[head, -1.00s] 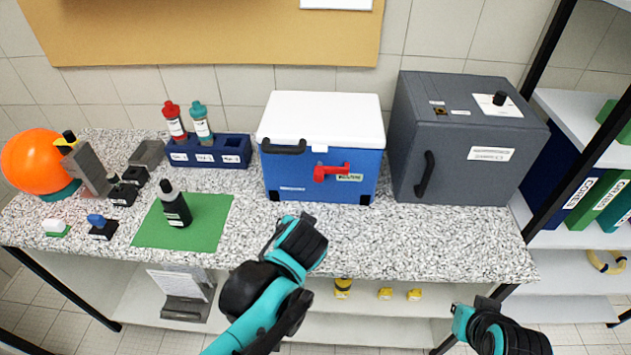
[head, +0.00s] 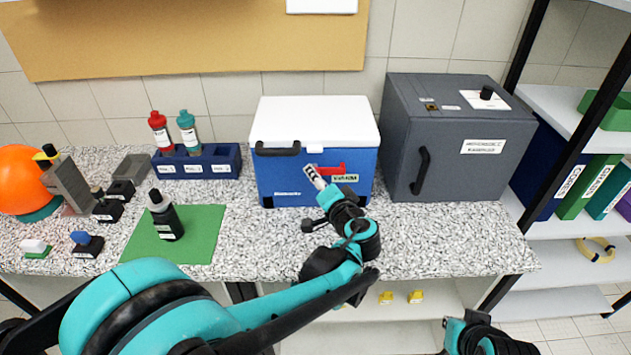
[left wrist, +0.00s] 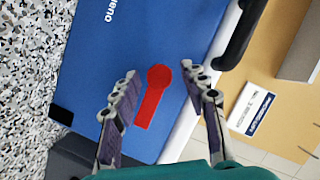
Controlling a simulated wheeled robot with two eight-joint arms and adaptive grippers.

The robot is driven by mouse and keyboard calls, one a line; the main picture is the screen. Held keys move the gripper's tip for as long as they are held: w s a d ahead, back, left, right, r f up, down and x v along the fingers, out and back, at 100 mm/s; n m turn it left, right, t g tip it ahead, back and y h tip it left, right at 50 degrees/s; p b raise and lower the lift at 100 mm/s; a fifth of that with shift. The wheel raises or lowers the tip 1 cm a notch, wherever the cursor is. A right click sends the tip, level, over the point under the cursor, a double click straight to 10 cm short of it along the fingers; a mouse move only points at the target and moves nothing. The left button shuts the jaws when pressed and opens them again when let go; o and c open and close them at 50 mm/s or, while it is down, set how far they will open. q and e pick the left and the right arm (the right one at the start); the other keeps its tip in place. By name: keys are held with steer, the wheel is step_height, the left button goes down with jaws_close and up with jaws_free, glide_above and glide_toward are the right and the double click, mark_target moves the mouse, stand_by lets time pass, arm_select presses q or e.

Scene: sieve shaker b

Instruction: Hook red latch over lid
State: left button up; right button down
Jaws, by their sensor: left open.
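A blue cooler box (head: 285,180) with a white lid (head: 315,120) stands on the bench, lid down. The red latch (head: 334,169) is on its front below the lid edge, lying sideways and partly hidden by my left gripper in the head view. My left gripper (head: 315,176) is open in front of the latch. In the left wrist view the red latch (left wrist: 152,100) shows between the open fingers, its round end away from the wrist and its bar roughly along the white lid (left wrist: 184,132). I cannot tell if the fingers touch it. My right gripper's fingers are out of view.
A grey oven-like box (head: 455,150) stands close on the right. On the left are a blue bottle rack (head: 215,165), a green mat (head: 205,240) with a black bottle (head: 165,215), and small stamps. A black handle (head: 278,150) sits at the lid's front left.

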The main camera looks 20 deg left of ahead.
arm_select(q)
steer(key=shift+x, duration=0.75)
